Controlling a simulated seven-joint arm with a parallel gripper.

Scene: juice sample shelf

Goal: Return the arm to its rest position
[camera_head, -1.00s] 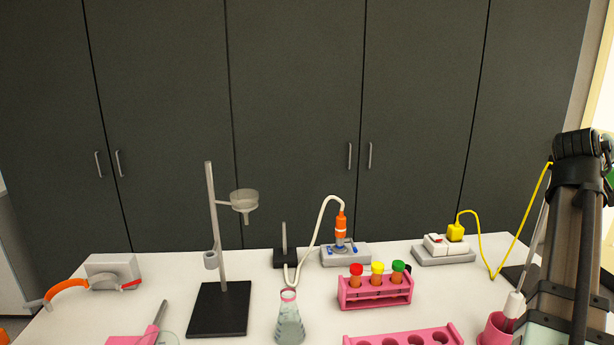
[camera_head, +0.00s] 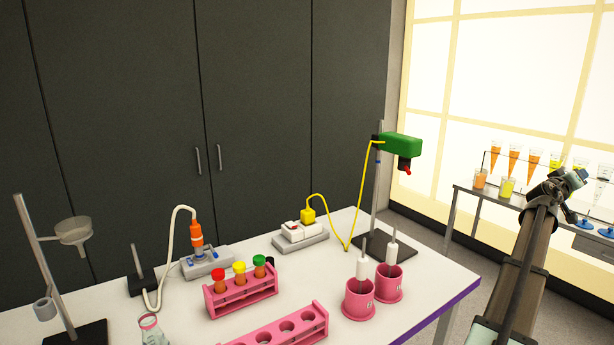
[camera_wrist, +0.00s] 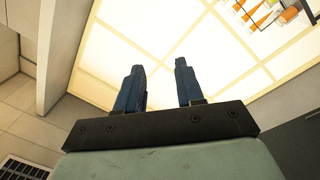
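My arm rises at the right of the head view, to the right of the white table (camera_head: 420,285) and clear of it. My gripper (camera_wrist: 160,80) shows in the wrist view with its two blue fingers apart and nothing between them. It faces the bright window panels. In the head view the gripper's end (camera_head: 580,180) is small, in front of the shelf by the window, and its fingers are hard to make out there.
A shelf table (camera_head: 465,210) with juice samples stands behind my arm. The white table holds a pink rack with capped tubes (camera_head: 240,292), an empty pink rack (camera_head: 285,330), pink cups (camera_head: 358,300) and a stand with a green device (camera_head: 400,145).

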